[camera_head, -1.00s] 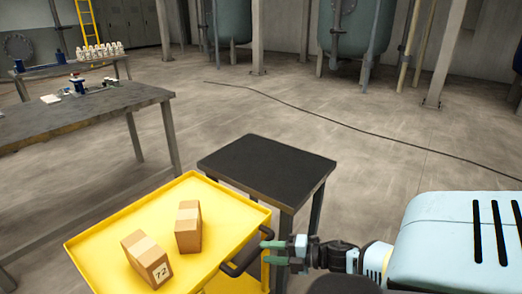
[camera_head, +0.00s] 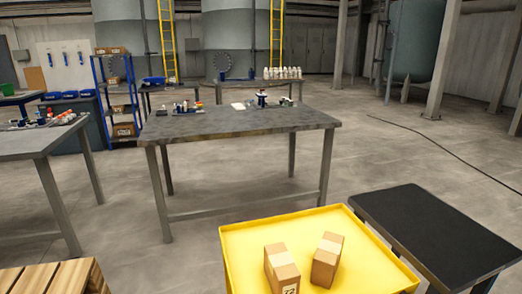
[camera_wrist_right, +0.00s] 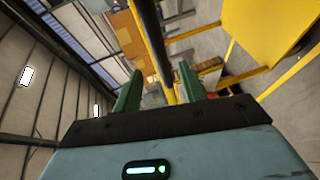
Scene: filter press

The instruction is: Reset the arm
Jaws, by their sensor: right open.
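My right gripper (camera_wrist_right: 158,90) shows in the right wrist view with its two green fingers apart and nothing between them. Behind the fingers run a dark bar and a blurred background of shelving and yellow parts. My right arm and gripper do not show in the head view now. My left gripper is in neither view.
A yellow cart (camera_head: 245,262) with two cardboard boxes (camera_head: 281,268) (camera_head: 327,260) stands in front. A black-topped table (camera_head: 435,235) is right of it. A grey workbench (camera_head: 240,122) is beyond, and a wooden pallet (camera_head: 45,278) is at lower left. Floor between is open.

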